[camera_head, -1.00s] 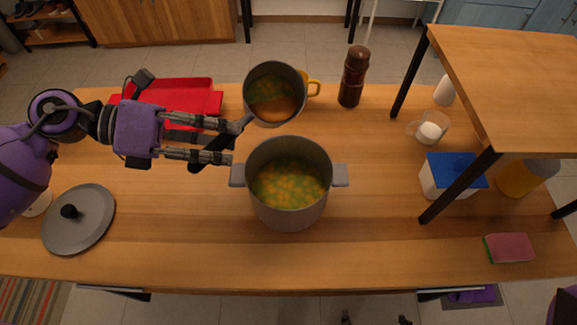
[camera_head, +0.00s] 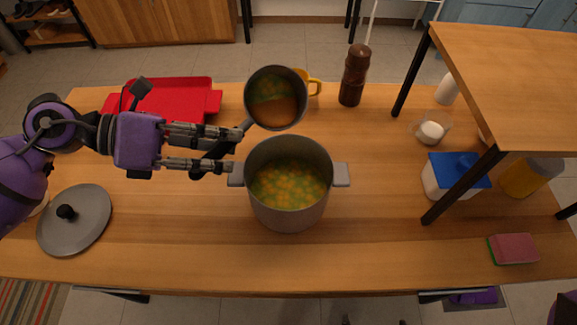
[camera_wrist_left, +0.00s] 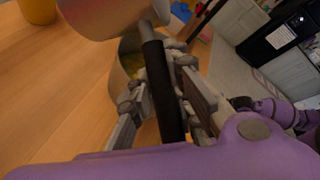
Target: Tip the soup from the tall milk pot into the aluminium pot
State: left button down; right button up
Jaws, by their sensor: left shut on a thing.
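The tall milk pot (camera_head: 249,88) is grey and held tilted above the table, behind the aluminium pot. Green and orange soup shows inside it. My left gripper (camera_head: 228,148) is shut on its black handle (camera_head: 210,158); the handle also crosses the left wrist view (camera_wrist_left: 163,90), with the milk pot's wall (camera_wrist_left: 105,14) at the top. The wide grey aluminium pot (camera_head: 290,218) stands upright in front, with two side handles. It contains yellow-green soup (camera_head: 290,182). In the left wrist view it is mostly hidden. I cannot see a stream between the pots. My right gripper is not in view.
A yellow mug (camera_head: 314,84) stands behind the milk pot, beside a brown pepper mill (camera_head: 354,76). A red tray (camera_head: 170,95) lies at back left, a grey lid (camera_head: 88,228) at front left. A raised shelf (camera_head: 510,80) overhangs the right side. The front middle is clear.

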pick_arm(q)
jog(key=shift+w+f+t, duration=0.1)
jog(key=shift+f+t, duration=0.1)
jog(key=shift+t, duration=0.1)
jog(key=shift+f+m+b, duration=0.1)
jog(key=shift+m+b, duration=0.2)
jog(key=shift+f, duration=0.2)
jog(key=shift+f+m+t+b, duration=0.3)
jog(key=shift+f+m+b, duration=0.1)
jog(key=shift+b, duration=0.15)
jog(key=shift+y, duration=0.3)
jog(key=shift+w+m+t, duration=0.1)
jog(key=shift+m+t, duration=0.2)
jog(key=shift+b, duration=0.35)
dwell(0.5)
jog(key=shift+m+t+b, duration=0.35)
jog(key=shift+m+t, duration=0.15)
jog(key=shift+m, duration=0.1)
dwell(0.6)
